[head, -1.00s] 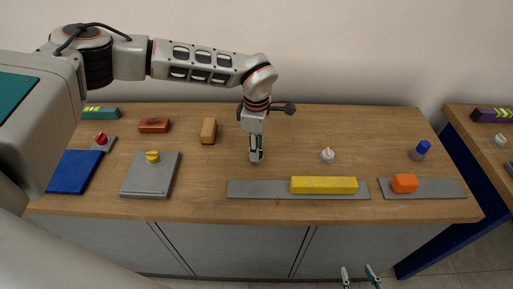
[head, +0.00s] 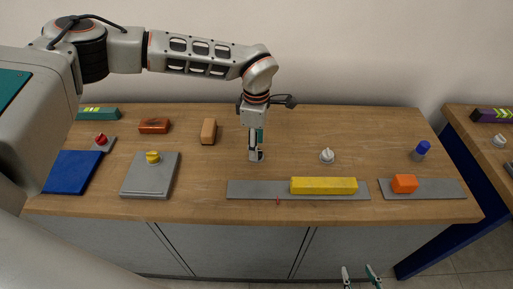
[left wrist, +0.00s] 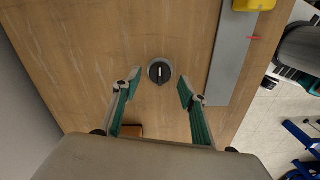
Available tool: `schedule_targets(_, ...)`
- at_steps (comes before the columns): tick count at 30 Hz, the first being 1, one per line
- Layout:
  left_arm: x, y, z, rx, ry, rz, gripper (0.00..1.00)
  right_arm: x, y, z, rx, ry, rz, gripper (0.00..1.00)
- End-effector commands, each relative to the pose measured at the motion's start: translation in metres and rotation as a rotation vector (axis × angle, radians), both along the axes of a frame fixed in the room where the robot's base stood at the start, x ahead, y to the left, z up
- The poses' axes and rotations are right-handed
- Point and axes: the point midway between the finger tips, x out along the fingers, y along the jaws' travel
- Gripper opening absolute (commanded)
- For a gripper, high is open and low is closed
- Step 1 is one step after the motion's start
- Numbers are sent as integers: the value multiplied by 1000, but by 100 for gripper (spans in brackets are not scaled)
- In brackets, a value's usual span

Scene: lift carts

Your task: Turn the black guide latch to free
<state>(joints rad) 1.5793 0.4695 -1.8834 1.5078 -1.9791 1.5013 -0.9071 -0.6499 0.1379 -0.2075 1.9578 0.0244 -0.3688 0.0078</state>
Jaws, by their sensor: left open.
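The black guide latch (left wrist: 159,72) is a round dark knob on a grey ring, with a white line across its face running nearly up and down in the left wrist view. My left gripper (left wrist: 159,84) is open, its teal-padded fingers on either side of the latch with visible gaps. In the head view my left gripper (head: 257,153) points down at the wooden tabletop (head: 290,130), and its fingers mostly hide the latch. My right gripper (head: 360,275) shows only its fingertips at the bottom edge, apart and empty.
A yellow block (head: 323,186) lies on a grey rail (head: 258,190) in front of the latch. A white knob (head: 327,156) stands to the right, with an orange block (head: 404,183) beyond. A brown block (head: 208,131) lies to the left. The wood around the latch is clear.

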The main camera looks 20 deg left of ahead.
Motion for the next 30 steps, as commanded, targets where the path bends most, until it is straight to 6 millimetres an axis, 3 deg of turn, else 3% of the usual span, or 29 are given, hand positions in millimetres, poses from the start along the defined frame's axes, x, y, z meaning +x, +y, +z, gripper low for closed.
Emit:
schedule_targets(9, 1, 0, 66, -1, -3, 0, 42, 0, 0, 0, 1, 0, 0, 40)
schedule_targets(15, 1, 0, 91, -1, -3, 0, 42, 0, 1, 0, 1, 0, 0, 40)
schedule_targets(30, 0, 0, 98, -1, -1, 0, 42, 0, 1, 0, 2, 0, 0, 40)
